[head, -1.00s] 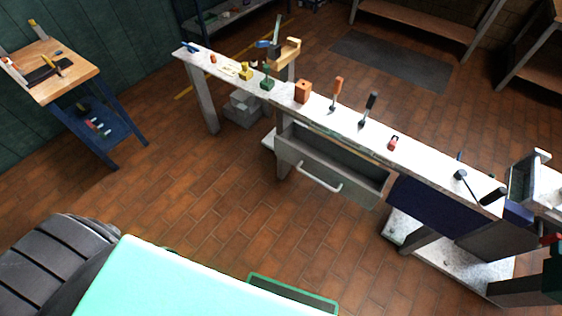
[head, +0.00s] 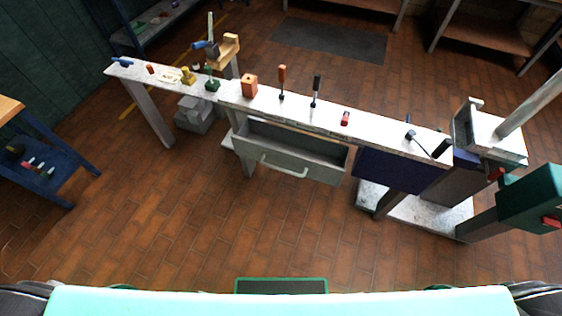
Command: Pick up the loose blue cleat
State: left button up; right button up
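A small blue piece (head: 122,61) lies at the far left end of the long white bench top (head: 385,133); it may be the loose blue cleat, but it is too small to tell its shape. Another blue piece (head: 204,44) shows beside a wooden block (head: 224,49) with an upright pale post, at the back of the bench; I cannot tell whether it is fixed or loose. Neither of my grippers is in view.
The bench carries a yellow piece (head: 188,76), a green piece (head: 212,84), an orange block (head: 249,85), upright tools and a red piece (head: 345,118). An open grey drawer (head: 295,155) juts from its front. The brick floor (head: 230,225) before it is clear.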

aim_at(124, 63)
jog(key=i+j, duration=0.45)
jog(key=j, duration=0.15)
jog(key=i+j, duration=0.4)
jog(key=j, duration=0.2)
